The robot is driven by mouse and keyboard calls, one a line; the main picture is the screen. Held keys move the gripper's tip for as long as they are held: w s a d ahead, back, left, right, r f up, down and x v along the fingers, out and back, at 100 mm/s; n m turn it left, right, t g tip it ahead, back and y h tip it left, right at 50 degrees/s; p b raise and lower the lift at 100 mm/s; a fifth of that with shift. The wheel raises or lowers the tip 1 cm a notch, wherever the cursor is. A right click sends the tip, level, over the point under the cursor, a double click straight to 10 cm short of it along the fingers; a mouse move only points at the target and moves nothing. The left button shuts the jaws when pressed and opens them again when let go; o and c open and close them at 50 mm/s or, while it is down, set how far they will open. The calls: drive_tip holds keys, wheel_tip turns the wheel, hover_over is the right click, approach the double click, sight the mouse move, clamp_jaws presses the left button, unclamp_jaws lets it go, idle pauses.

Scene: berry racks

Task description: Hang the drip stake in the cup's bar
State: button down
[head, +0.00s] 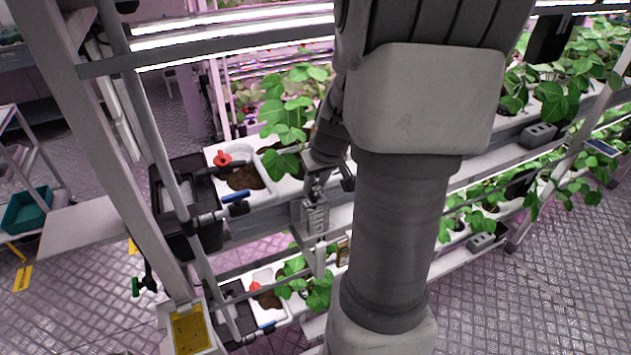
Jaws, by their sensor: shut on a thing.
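My gripper (320,185) is small and dark in the head view, at the front edge of the upper planting trough, left of my large arm link. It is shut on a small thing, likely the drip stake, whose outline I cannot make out. A grey slotted holder (315,217), perhaps the cup, is on the trough's front, just below the gripper. I cannot tell its bar, or whether the held thing touches it. My arm hides the trough to the right.
The upper white trough (222,150) holds leafy plants (290,125), with a blue-handled valve (236,197) at its left end. A lower trough (262,276) runs underneath. Similar grey blocks sit further right (538,134). A rack post (110,150) stands at left. Floor is clear at lower right.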

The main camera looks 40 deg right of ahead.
drive_tip(key=shift+f+b, duration=0.6)
drive_tip(key=shift+f, duration=0.1)
drive_tip(key=shift+c, duration=0.7)
unclamp_jaws()
drive_tip(key=shift+r, duration=0.2)
drive_tip(key=shift+r+p, duration=1.9)
drive_tip(key=shift+r, duration=0.95)
